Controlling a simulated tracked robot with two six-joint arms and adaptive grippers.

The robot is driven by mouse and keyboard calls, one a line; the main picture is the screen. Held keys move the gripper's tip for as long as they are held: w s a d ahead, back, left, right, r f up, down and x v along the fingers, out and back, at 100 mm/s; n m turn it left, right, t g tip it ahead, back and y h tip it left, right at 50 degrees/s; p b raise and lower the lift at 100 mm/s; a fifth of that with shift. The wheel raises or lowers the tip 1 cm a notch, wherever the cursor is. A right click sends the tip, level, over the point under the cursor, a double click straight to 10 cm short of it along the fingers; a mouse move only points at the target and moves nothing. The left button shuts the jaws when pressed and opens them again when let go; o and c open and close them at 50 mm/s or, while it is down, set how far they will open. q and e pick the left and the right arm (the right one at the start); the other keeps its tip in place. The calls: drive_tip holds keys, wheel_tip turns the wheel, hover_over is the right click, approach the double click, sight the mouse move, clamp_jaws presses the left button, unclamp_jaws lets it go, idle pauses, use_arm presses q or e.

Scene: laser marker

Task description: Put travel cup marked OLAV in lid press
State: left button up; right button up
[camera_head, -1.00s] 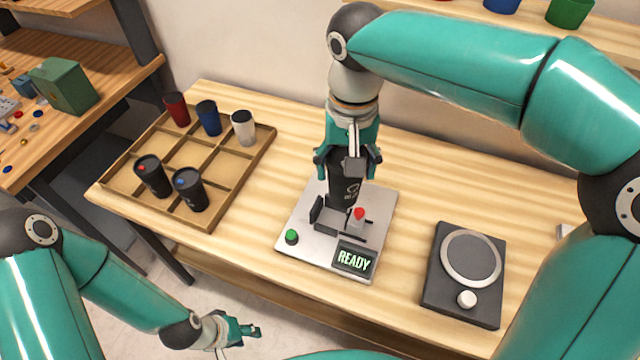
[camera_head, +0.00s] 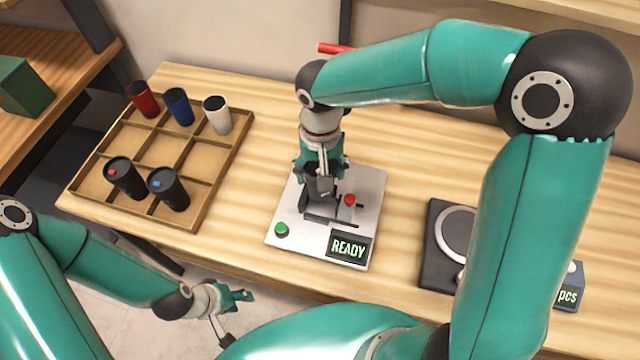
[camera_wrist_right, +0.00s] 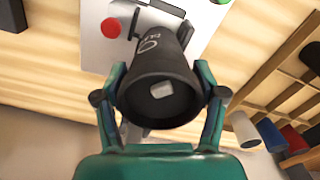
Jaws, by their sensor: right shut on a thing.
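A black travel cup (camera_wrist_right: 160,65) with a pale square on its top and a light mark on its side is held in my right gripper (camera_wrist_right: 162,96). The mark is too small to read surely. In the head view my right gripper (camera_head: 320,172) is over the grey station (camera_head: 370,195) with a green button, a red knob and a READY display; it hides most of the cup. The cup is at the dark holder (camera_head: 335,218); whether it touches or is seated I cannot tell. My left gripper (camera_head: 238,297) hangs in front of the table, apart from everything.
A divided wooden tray (camera_head: 215,180) at left holds two black cups (camera_head: 126,178) (camera_head: 168,188) and red (camera_head: 143,100), blue (camera_head: 179,106) and white (camera_head: 217,114) cups. A dark device with a round plate (camera_head: 437,235) and a pcs display (camera_head: 568,290) are at right.

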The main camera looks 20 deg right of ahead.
drive_tip(key=shift+f, duration=3.1)
drive_tip(key=o, duration=0.7)
drive_tip(key=shift+o, duration=0.2)
drive_tip(key=shift+r, duration=0.2)
wheel_tip(320, 180, up, 12)
drive_tip(key=shift+f, duration=0.15)
drive_tip(key=shift+s, duration=0.1)
